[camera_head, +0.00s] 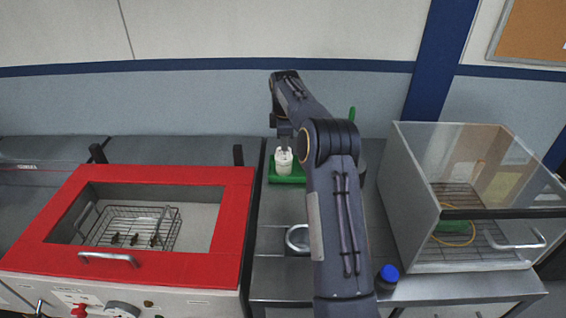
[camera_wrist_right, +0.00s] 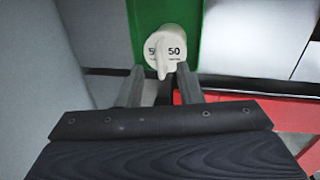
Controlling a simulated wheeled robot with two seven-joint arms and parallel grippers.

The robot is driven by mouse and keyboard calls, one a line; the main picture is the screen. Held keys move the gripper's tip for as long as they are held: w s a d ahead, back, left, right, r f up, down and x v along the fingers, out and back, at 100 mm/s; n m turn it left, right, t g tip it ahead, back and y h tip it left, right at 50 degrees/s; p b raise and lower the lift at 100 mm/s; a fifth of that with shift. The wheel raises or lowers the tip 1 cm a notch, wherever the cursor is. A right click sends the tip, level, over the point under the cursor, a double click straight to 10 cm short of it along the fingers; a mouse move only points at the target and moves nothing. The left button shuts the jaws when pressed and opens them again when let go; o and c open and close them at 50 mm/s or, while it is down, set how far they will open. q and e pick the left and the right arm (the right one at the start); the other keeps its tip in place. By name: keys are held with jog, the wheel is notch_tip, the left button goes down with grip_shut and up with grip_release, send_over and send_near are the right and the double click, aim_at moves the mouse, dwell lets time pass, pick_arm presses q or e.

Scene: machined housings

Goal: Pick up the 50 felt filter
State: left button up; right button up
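The felt filter (camera_wrist_right: 168,46) is off-white and rounded, with "50" printed on it twice and a narrow stem or spout. In the head view the white filter (camera_head: 284,161) stands on a green tray (camera_head: 289,180), which also shows in the wrist view (camera_wrist_right: 190,22). My right gripper (camera_wrist_right: 160,72) is open, its two fingers apart. The filter lies just beyond the fingertips, its stem between them in the picture. Whether they touch it I cannot tell. In the head view the right gripper (camera_head: 284,143) is small, just above the filter. My left gripper is not in view.
A red-framed basin (camera_head: 232,215) with a wire basket (camera_head: 130,228) stands at left. A clear-walled box (camera_head: 405,200) stands at right. A metal ring or dish (camera_head: 297,239) and a blue-capped jar (camera_head: 388,276) are on the steel table (camera_head: 275,290). My right arm hides part of the table.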

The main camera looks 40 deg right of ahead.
notch_tip(320, 180, down, 2)
jog(key=shift+w+d+f, duration=0.1)
jog(key=shift+w+d, duration=0.05)
grip_shut()
dwell(0.5)
